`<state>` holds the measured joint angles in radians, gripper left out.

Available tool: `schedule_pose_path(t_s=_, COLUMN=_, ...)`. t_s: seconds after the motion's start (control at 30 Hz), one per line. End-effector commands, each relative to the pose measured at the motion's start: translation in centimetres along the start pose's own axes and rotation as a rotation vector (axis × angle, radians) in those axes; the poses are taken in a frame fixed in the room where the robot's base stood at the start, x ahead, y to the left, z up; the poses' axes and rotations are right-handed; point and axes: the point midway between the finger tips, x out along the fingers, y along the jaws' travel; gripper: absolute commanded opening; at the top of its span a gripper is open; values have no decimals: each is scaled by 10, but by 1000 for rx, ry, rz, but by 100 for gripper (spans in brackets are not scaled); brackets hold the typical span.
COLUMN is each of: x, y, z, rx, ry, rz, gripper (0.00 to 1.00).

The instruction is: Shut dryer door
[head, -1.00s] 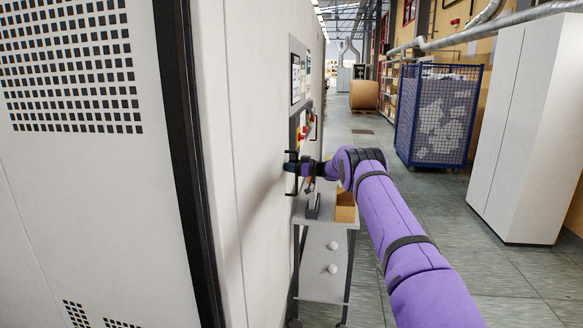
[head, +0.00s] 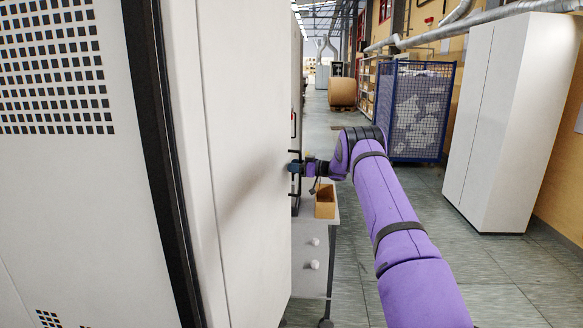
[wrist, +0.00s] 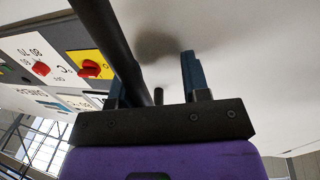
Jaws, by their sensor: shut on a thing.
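The dryer door (head: 245,150) is the tall, plain white panel in the head view, seen at a steep angle. My gripper (head: 295,168) is at its far edge, at the end of my purple arm. A black upright handle (head: 295,204) shows there, just below the gripper. In the wrist view the handle is a long black bar (wrist: 118,50) running between the two blue fingers of my gripper (wrist: 152,78), which is shut on it. The white door surface (wrist: 245,60) lies close beyond the fingers. Whether the door meets its frame is hidden.
A control panel with red knobs (wrist: 90,68) is near the handle. A small cart (head: 314,285) with a brown box (head: 325,202) stands below my gripper. A blue mesh cage (head: 418,110) and white cabinet (head: 508,125) line the right. Grey floor (head: 405,270) lies between.

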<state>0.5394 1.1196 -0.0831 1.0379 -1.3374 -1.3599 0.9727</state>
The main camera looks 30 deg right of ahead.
Motion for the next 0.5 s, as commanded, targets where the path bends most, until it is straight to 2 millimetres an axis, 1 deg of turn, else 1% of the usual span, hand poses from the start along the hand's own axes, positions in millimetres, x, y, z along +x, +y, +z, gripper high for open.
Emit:
schedule_pose_path(t_s=0.03, x=4, y=-4, z=5, rx=9, ry=-3, rz=-10, gripper=25)
schedule_pose_path(t_s=0.2, x=2, y=-3, z=5, rx=8, ry=-2, rz=-9, gripper=25)
schedule_pose_path(t_s=0.5, x=-12, y=7, z=4, rx=5, ry=-2, rz=-6, gripper=25)
